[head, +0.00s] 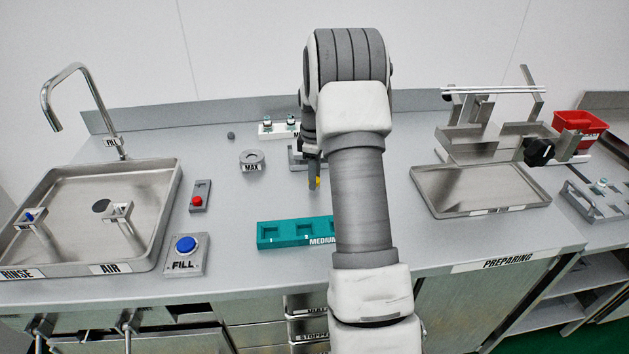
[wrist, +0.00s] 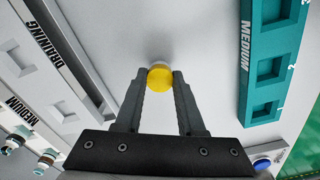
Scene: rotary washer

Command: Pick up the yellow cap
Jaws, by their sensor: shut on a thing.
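The yellow cap (wrist: 160,76) is a small round disc with a pale rim behind it, between my fingertips in the wrist view. My gripper (wrist: 159,80) is shut on it, with one dark finger on each side. In the head view a small yellow bit of the cap (head: 318,183) shows beside my gripper (head: 315,180), mostly hidden by my arm. The cap appears over the grey worktop (head: 225,215), behind the teal block. I cannot tell whether it touches the worktop.
The teal MEDIUM block (head: 285,233) with square pockets stands in front of the gripper. A grey MAX ring (head: 252,163) and a white rack (head: 272,130) with small vials are to the left and behind. A sink (head: 165,190) is at left, a metal tray (head: 475,205) at right.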

